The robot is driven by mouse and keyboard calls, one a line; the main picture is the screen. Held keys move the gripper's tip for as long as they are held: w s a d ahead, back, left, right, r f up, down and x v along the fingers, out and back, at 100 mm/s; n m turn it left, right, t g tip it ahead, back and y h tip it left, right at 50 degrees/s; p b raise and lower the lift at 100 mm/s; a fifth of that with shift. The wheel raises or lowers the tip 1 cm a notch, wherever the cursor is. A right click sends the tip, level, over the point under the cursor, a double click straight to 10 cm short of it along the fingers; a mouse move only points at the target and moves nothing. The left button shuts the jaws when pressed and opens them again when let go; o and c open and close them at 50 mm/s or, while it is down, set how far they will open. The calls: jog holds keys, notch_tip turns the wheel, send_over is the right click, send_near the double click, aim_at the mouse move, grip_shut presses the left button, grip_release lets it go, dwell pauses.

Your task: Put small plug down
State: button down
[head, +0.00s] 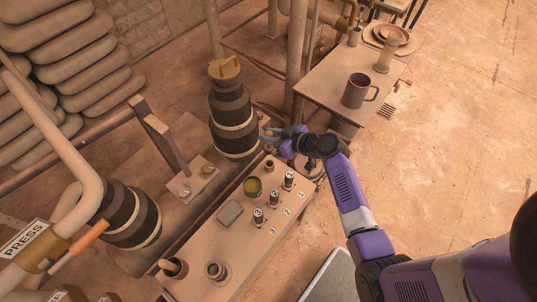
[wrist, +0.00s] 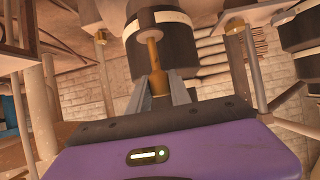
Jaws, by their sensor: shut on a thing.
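My gripper (head: 268,133) is beside the tall dark ribbed stack (head: 233,120), above the far end of the long bench. In the wrist view, its two grey fingers (wrist: 160,95) are shut on a slim brass-coloured piece, seemingly the small plug (wrist: 155,55). The plug has a narrow stem and a wider top, and its lower end is between the fingers. It stands in front of a dark cylinder with a pale band (wrist: 160,17); I cannot tell whether they touch. In the head view I cannot make out the plug clearly.
The bench (head: 245,250) holds an olive-topped pot (head: 252,187), a grey block (head: 230,213), small numbered pieces (head: 272,198) and two round fittings (head: 217,271). A side table (head: 335,75) holds a dark mug (head: 357,90). Pipes stand behind my gripper. Open floor lies right.

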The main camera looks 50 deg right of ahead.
aim_at(270, 153)
notch_tip(270, 153, down, 11)
jog(key=shift+f+b, duration=0.1)
jog(key=shift+b, duration=0.85)
jog(key=c, duration=1.2)
grip_release()
